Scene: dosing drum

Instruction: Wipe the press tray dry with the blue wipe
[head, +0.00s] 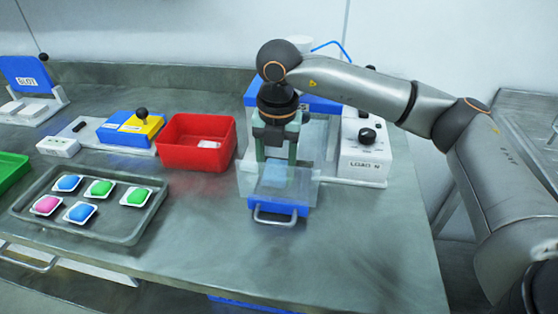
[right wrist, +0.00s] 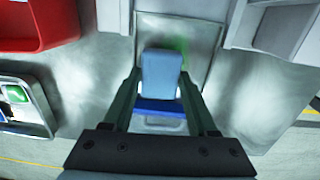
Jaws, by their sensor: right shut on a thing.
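The press tray (head: 301,192) is a pale, see-through-looking drawer with a blue front and a metal handle, at the front of the press (head: 313,105). My right gripper (head: 276,154) points down over the tray and is shut on the blue wipe (head: 273,175). In the right wrist view the light blue wipe (right wrist: 161,72) sits between the fingers, over the tray (right wrist: 204,36). A faint green patch shows beside the wipe there. Whether the wipe touches the tray floor I cannot tell. My left gripper is out of view.
A red bin (head: 196,160) stands left of the press, and a control box (head: 364,150) stands close on its right. A grey tray (head: 110,228) with several coloured pods in white cups lies at the left. The bench in front of the press is clear up to its edge.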

